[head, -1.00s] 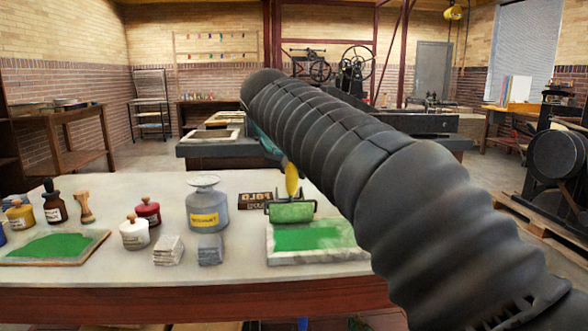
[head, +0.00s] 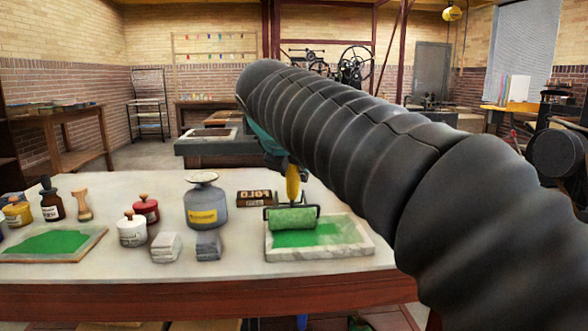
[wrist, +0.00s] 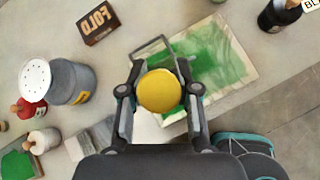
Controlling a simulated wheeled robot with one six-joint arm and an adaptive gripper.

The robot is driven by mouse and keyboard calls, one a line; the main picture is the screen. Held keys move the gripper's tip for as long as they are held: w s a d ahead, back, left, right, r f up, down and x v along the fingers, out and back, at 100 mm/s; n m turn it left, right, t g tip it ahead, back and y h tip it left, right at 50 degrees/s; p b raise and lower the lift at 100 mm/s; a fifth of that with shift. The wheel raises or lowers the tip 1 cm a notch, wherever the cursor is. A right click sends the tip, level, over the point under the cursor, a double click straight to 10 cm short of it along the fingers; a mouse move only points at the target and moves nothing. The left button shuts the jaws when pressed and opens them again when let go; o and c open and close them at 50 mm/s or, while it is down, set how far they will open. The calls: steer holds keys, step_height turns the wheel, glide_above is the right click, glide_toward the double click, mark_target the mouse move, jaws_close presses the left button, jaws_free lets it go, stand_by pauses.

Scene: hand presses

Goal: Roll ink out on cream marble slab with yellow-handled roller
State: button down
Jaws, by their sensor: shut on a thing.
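The cream marble slab (head: 320,254) lies on the table right of centre, with a patch of green ink (head: 345,232) spread across its top. The roller (head: 292,217) has a green-coated cylinder in a dark frame and a yellow handle (head: 292,182) standing upright. It is over the slab's left part, at or very near the inked surface. In the wrist view my gripper (wrist: 158,88) is shut around the handle, whose round yellow end (wrist: 160,93) faces the camera. The slab also shows there (wrist: 248,70). In the head view my arm hides most of the gripper.
Left of the slab stand a grey jar (head: 206,207), grey blocks (head: 166,247) and small bottles. A FOLD type block (head: 255,198) lies behind. Another green-inked slab (head: 50,242) lies far left. A dark bottle (wrist: 280,14) stands beyond the slab in the wrist view.

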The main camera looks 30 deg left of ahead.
steer(key=s+d+b, duration=0.1)
steer(key=s+d, duration=0.2)
steer(key=s, duration=0.3)
steer(key=shift+d, duration=0.4)
stand_by(0.4)
steer(key=shift+r+p, duration=1.15)
steer(key=shift+r, duration=0.85)
